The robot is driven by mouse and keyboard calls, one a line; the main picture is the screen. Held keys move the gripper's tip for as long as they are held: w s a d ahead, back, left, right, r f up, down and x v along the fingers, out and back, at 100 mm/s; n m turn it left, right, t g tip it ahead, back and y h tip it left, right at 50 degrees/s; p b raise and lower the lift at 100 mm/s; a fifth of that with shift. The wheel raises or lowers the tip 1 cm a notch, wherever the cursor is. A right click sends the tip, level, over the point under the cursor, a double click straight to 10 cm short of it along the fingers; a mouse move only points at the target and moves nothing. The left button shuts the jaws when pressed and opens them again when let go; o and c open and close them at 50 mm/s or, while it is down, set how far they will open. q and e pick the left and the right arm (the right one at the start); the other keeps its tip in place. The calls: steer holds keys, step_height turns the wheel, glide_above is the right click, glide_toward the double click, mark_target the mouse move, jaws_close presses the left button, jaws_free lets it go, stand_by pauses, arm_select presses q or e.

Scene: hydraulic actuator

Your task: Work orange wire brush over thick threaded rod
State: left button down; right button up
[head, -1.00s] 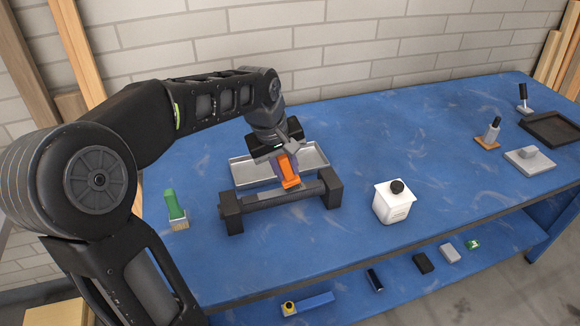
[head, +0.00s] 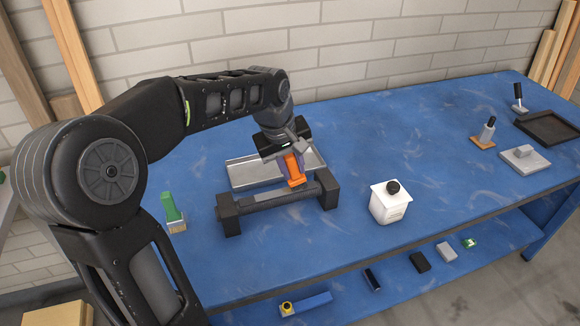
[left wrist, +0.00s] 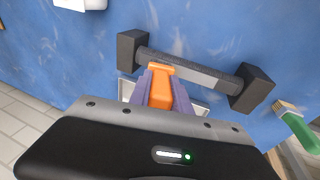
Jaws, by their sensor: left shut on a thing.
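The orange wire brush (head: 294,171) is held in my left gripper (head: 289,160), which is shut on it. The brush's lower end is at the thick threaded rod (head: 268,197), toward the rod's right end. I cannot tell whether its bristles touch the rod. The dark rod lies between two dark end blocks, with a lighter grey stretch along it. In the left wrist view the orange brush (left wrist: 161,88) sits between the purple fingers, over the rod (left wrist: 190,72). My right gripper is not in view.
A grey metal tray (head: 240,176) lies behind the rod. A dark tray (head: 552,128) and small tools are at the far right. Several items lie on the lower shelf.

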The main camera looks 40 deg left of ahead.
arm_select(q)
steer(key=shift+s+a, duration=0.7)
steer(key=shift+s, duration=0.3)
steer(key=shift+w+d, duration=0.1)
steer(key=shift+w, duration=0.05)
steer(key=shift+w+d+f, duration=0.15)
steer(key=shift+w+d, duration=0.5)
steer(key=shift+w, duration=0.2)
steer(key=shift+s+a, duration=0.1)
steer(key=shift+s, duration=0.05)
steer(key=shift+s+a, duration=0.6)
steer(key=shift+s, duration=0.25)
steer(key=shift+w+d, duration=0.3)
steer(key=shift+w, duration=0.25)
